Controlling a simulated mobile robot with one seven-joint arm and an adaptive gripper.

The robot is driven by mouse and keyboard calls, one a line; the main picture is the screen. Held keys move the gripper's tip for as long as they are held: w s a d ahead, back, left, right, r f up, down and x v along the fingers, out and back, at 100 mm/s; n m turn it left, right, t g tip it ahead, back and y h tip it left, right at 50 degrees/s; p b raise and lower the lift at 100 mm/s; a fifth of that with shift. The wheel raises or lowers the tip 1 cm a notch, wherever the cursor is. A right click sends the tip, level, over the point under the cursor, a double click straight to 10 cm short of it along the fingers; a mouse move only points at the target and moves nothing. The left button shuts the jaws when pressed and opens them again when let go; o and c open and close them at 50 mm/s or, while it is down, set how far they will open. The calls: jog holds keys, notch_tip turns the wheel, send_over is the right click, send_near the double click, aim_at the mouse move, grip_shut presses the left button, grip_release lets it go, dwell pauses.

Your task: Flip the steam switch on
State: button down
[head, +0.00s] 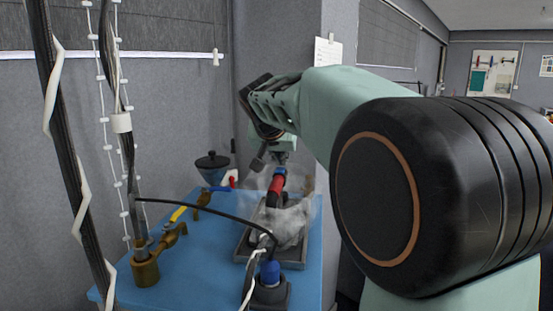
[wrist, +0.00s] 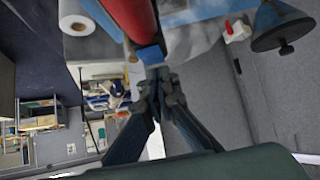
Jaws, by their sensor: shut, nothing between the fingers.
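A red handle with a blue end (head: 275,188) stands over a grey tray on the blue table. In the wrist view the red handle (wrist: 128,14) comes down from the top edge, its blue end at my fingertips. I cannot tell whether they touch. My gripper (wrist: 157,78) is shut with nothing between its fingers. In the head view it is mostly hidden beside the handle. A small red lever on a white base (wrist: 237,30) shows at the upper right of the wrist view. No label shows which part is the steam switch.
The blue table (head: 190,275) carries a yellow-handled brass valve (head: 180,213), a dark funnel (head: 212,163) and a grey tray (head: 270,261) under pale translucent haze. A black hose (head: 205,210) arches across the front. A blue-capped fitting (head: 270,272) stands near the front edge.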

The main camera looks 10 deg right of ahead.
jog(key=r+p, duration=0.1)
jog(key=r, duration=0.1)
jog(key=r+p, duration=0.2)
jog(key=shift+w+d+r, duration=0.2)
jog(key=shift+r, duration=0.1)
jog(key=w+r+v, duration=0.1)
jog(key=v, duration=0.8)
jog(key=shift+r, duration=0.35)
